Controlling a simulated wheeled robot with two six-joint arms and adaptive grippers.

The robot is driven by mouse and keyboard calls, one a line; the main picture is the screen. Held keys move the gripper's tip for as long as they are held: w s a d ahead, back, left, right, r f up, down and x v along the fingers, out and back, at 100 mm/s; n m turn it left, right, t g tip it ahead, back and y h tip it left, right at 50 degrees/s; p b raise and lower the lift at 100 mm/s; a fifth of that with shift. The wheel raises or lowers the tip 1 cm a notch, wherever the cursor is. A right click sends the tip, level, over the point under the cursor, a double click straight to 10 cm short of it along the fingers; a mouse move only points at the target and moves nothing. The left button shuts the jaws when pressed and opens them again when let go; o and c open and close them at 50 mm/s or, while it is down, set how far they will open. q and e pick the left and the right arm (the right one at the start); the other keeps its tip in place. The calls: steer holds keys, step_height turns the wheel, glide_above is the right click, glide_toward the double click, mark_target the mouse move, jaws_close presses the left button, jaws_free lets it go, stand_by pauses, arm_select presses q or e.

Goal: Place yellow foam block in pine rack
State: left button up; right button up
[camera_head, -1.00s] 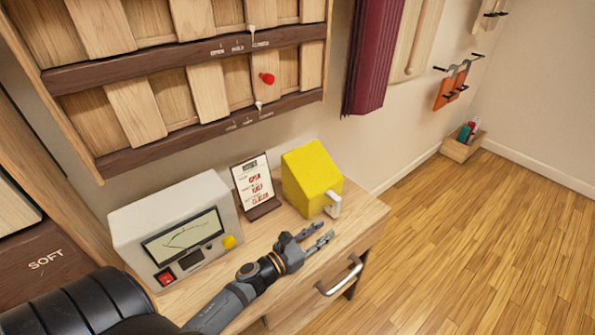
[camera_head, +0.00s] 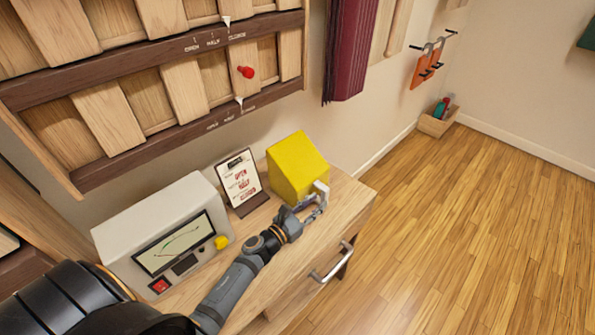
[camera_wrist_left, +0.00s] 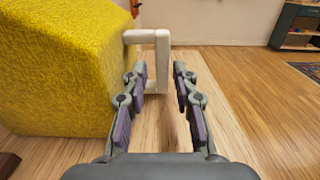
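The yellow foam block (camera_head: 294,168) has a sloped top and stands on the wooden cabinet, with a pale handle (camera_head: 321,187) on its side. In the left wrist view the block (camera_wrist_left: 55,70) fills the left side, and its white handle (camera_wrist_left: 163,62) lies at the fingertips. My left gripper (camera_head: 315,203) is at the handle; in the wrist view its two fingers (camera_wrist_left: 160,85) are apart, with the handle's upright bar ahead of or between the tips. I cannot tell whether they touch it. My right gripper is out of view. I cannot make out a pine rack.
A grey meter box (camera_head: 160,222) with a yellow knob and a small sign (camera_head: 241,180) stand left of the block on the cabinet top (camera_head: 345,205). A slatted wooden panel (camera_head: 160,90) hangs above. A drawer handle (camera_head: 333,262) juts out in front. Open floor (camera_head: 470,230) lies right.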

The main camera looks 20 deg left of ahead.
mark_target(322, 198)
arm_select(q)
steer(key=p+x, duration=0.1)
steer(key=x, duration=0.3)
steer(key=shift+w+d+r, duration=0.15)
steer(key=shift+d, duration=0.05)
steer(key=shift+w+d, duration=0.1)
steer(key=shift+w, duration=0.1)
steer(key=shift+s, duration=0.1)
steer(key=shift+c, duration=0.9)
jaws_close()
